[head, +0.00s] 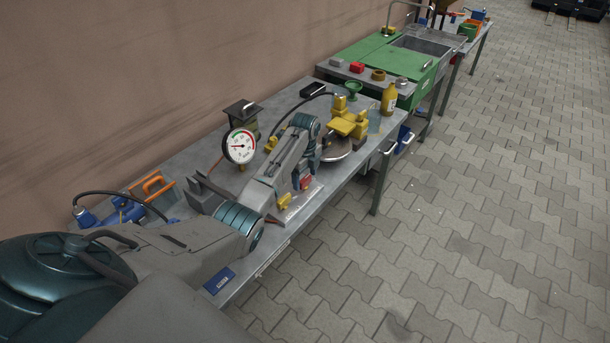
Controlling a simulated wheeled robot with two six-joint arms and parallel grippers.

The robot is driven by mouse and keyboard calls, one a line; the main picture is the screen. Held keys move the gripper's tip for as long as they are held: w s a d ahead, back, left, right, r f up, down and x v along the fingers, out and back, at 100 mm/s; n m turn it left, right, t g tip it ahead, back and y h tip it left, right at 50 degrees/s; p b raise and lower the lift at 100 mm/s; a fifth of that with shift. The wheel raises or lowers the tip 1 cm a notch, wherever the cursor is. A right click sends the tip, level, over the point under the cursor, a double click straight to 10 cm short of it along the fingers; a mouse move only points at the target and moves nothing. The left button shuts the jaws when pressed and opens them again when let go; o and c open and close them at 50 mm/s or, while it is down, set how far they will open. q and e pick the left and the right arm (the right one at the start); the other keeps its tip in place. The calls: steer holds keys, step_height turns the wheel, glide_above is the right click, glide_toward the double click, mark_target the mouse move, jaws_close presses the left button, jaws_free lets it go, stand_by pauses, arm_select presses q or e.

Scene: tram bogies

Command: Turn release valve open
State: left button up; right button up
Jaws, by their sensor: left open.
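My left arm reaches from the lower left over the grey workbench (215,150), bends at a raised joint and comes down near the bench's front edge. My left gripper (303,180) is at its lower end, open, small and partly hidden by my own arm. A small red part (305,184) shows right at the gripper, above a light plate (300,205). A yellow part (284,201) sits beside it on the plate. I cannot tell for sure which of these is the release valve, nor whether the fingers touch the red part. My right gripper is out of view.
A dial gauge (240,146) stands behind the arm. A yellow caliper-like block (350,122) over a round disc (337,149) and a yellow bottle (389,98) are further along. The paved floor (450,240) is clear.

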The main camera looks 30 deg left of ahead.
arm_select(q)
steer(key=shift+f, duration=0.3)
steer(key=shift+c, duration=1.3)
steer(key=c, duration=0.7)
arm_select(e)
steer(key=shift+s+a, duration=0.2)
steer(key=shift+s, duration=0.15)
steer(key=shift+r, duration=0.15)
